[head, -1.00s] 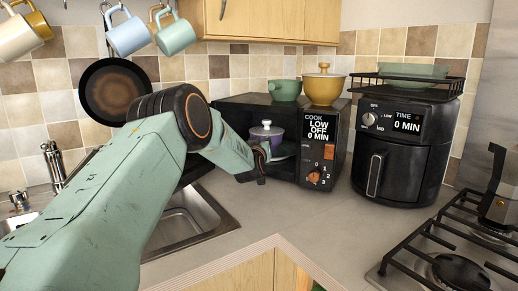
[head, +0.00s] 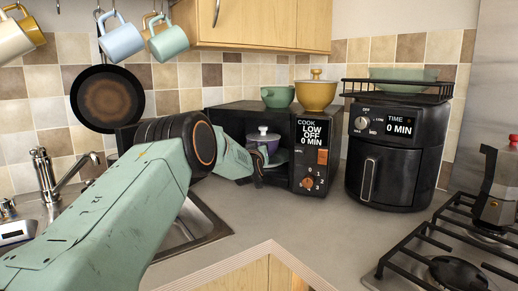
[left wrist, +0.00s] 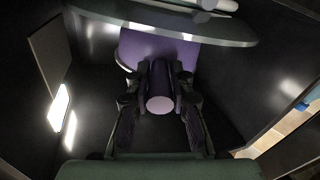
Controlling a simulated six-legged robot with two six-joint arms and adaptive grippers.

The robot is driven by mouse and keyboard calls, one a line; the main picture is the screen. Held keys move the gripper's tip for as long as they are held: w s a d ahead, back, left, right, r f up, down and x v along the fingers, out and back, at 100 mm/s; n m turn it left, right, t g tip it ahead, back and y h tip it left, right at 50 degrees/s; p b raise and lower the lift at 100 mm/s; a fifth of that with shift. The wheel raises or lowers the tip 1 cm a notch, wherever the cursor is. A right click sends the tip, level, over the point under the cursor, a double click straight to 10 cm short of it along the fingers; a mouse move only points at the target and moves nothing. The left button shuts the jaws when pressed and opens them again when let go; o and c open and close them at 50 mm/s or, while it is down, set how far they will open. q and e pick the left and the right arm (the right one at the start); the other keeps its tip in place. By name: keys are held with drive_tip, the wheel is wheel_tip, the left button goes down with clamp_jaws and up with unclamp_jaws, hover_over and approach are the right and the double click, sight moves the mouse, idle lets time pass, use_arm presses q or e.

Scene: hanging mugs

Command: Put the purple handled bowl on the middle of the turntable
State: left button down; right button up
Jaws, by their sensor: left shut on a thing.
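The purple handled bowl (head: 270,147) with a grey lid (head: 263,137) is inside the open black microwave (head: 240,118). My left gripper (head: 257,168) reaches in through the opening and is shut on the bowl's purple handle. The handle (left wrist: 160,88) shows between the two fingers in the left wrist view, with the purple bowl side (left wrist: 150,48) beyond it. A pale edge of the turntable (head: 282,157) shows at the bowl's right side. I cannot tell whether the bowl rests on it or is held just above. My right gripper is not in view.
A sink (head: 185,225) lies under my left arm. The counter before the microwave is clear.

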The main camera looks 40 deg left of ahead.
use_arm(q)
drive_tip(key=shift+f, duration=0.3)
drive_tip(key=c, duration=1.1)
unclamp_jaws()
drive_tip(key=o, duration=0.3)
drive_tip(key=shift+f, duration=0.1)
drive_tip(key=shift+s, duration=0.1)
drive_tip(key=v, duration=1.2)
drive_tip(key=shift+d+f, duration=0.1)
